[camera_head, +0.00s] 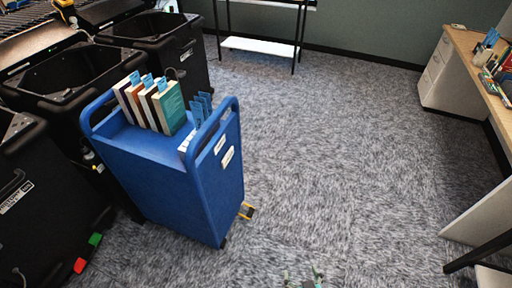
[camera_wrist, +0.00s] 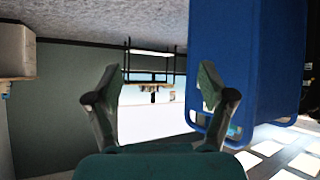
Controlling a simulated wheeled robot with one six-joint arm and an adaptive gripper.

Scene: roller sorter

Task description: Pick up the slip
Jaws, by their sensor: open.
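Blue slips (camera_head: 201,104) stand in a white holder at the right end of the blue cart's top. More blue slips (camera_head: 148,80) stick up from the row of books (camera_head: 171,108) on the same cart. I cannot tell which one is the slip in question. The blue cart (camera_head: 165,176) stands left of centre; its side (camera_wrist: 232,55) fills the right of the wrist view. My gripper (camera_head: 304,278) shows at the bottom edge of the head view, over the carpet and apart from the cart. In the wrist view my gripper (camera_wrist: 160,86) is open, with nothing between its fingers.
Black bins (camera_head: 70,80) line the left, close to the cart. A wooden desk with clutter (camera_head: 484,62) stands at the right. A thin-legged table (camera_head: 262,45) is by the back wall. Carpet right of the cart is clear.

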